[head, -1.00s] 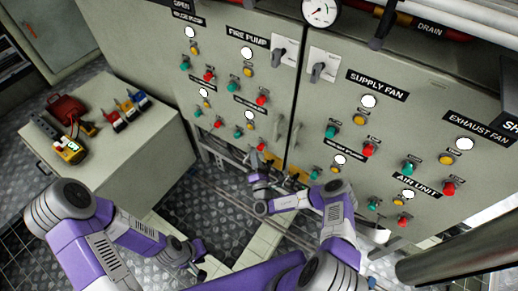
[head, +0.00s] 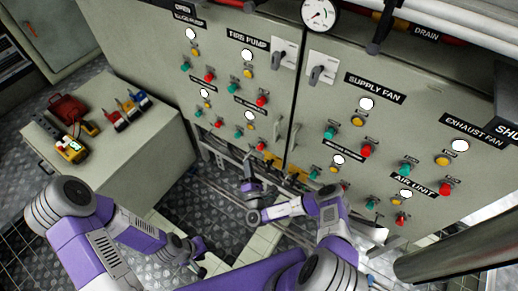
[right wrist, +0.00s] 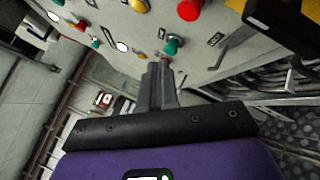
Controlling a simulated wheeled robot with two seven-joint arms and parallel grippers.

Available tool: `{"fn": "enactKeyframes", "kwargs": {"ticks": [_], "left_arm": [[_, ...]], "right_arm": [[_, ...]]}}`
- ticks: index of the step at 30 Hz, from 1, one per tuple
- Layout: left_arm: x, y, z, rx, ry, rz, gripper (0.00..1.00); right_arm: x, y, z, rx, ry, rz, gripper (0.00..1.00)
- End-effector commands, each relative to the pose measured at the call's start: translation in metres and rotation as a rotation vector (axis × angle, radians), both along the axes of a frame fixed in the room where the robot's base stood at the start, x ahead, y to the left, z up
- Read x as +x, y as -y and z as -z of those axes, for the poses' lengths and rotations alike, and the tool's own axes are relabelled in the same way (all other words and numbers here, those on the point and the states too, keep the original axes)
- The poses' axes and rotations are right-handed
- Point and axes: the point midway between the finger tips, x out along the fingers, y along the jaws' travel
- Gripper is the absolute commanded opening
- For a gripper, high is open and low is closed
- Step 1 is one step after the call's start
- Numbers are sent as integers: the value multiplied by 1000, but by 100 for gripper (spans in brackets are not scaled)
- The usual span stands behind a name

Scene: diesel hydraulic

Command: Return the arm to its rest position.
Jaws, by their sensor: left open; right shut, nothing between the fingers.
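My right arm reaches in front of the control cabinet (head: 290,165). Its gripper (head: 247,170) is in front of the lower part of the cabinet, with floor behind the wrist in the head view. In the right wrist view, the fingers (right wrist: 160,72) are together and empty, pointing toward the panel. The tips overlap the panel near a green button (right wrist: 173,46); I cannot tell the exact gap. My left arm is bent low at the left. Its gripper (head: 200,262) hangs above the floor, small and partly hidden by the arm, holding nothing visible.
A grey cabinet (head: 140,150) at the left carries padlocks (head: 130,108), a red case (head: 68,108) and a yellow device (head: 72,150). A large pipe (head: 460,258) runs at the lower right. Floor shows between the arms.

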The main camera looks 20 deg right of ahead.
Motion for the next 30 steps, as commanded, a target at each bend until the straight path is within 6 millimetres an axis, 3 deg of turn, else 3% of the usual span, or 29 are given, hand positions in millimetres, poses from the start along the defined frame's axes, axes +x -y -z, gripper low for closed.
{"fn": "enactKeyframes", "kwargs": {"ticks": [20, 23, 26, 30], "left_arm": [[0, 0, 0, 0, 0, 0, 43], [0, 0, -2, 0, 0, 0, 43], [0, 0, -7, 0, 0, 0, 43], [0, 0, -14, 0, 0, 0, 43]], "right_arm": [[1, -2, -2, -5, 4, -15, 0], [2, -22, -16, -42, 30, -115, 0], [-6, -67, -42, -142, 87, -336, 0], [-52, -146, -73, -396, 200, -762, 0]]}}
